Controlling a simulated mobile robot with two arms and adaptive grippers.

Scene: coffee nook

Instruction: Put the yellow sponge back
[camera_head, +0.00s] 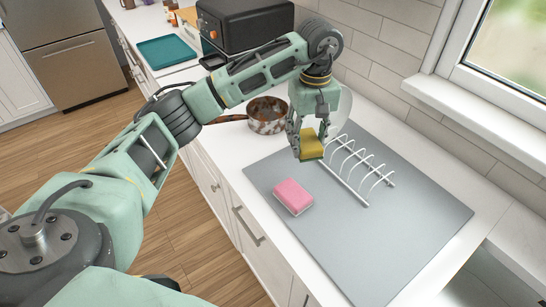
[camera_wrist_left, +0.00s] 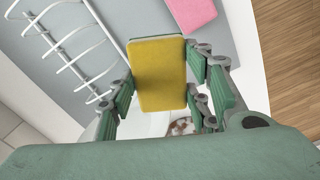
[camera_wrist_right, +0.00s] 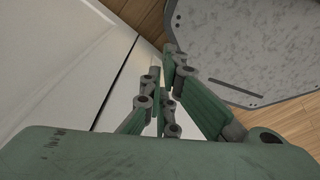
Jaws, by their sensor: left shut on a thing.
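The yellow sponge (camera_head: 313,146) has a darker green side. My left gripper (camera_head: 309,131) is shut on it and holds it above the back left part of the grey mat (camera_head: 420,215), beside the white wire rack (camera_head: 361,167). In the left wrist view the sponge (camera_wrist_left: 160,75) sits between the fingers, and the rack (camera_wrist_left: 68,45) is to its left. The rack's slots look empty. My right gripper (camera_wrist_right: 158,90) shows only in its own wrist view, with its fingers close together and nothing seen between them.
A pink sponge (camera_head: 293,196) lies on the mat's left part. A brown-and-white pan (camera_head: 267,115) stands on the counter behind the gripper. A black appliance (camera_head: 245,24) and a teal tray (camera_head: 167,51) are farther back. The mat's front is clear.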

